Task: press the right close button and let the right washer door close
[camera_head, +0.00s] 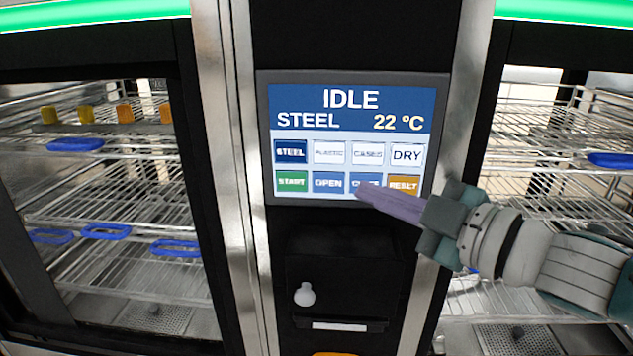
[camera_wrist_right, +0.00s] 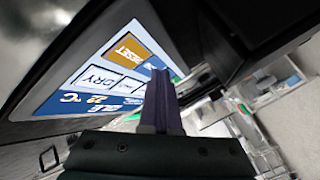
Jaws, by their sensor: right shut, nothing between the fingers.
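The control panel (camera_head: 353,137) sits on the dark column between two washers and reads IDLE, STEEL, 22 °C. Its blue close button (camera_head: 370,181) is in the lower row, between OPEN and RESET, and is partly covered by my right gripper's tip. My right gripper (camera_head: 362,192) is shut and empty, its purple fingers pointing left at that button. Contact cannot be told. In the right wrist view the shut fingers (camera_wrist_right: 161,85) overlap the tilted panel (camera_wrist_right: 90,85). The right washer (camera_head: 545,125) shows wire racks inside; its door's position is unclear. My left gripper is out of view.
The left washer (camera_head: 110,225) holds wire racks with blue-handled and orange pieces. Steel posts (camera_head: 228,150) flank the column. A dark box (camera_head: 345,270) with a pale knob (camera_head: 305,294) is below the panel. Green strips (camera_head: 90,14) run along the washer tops.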

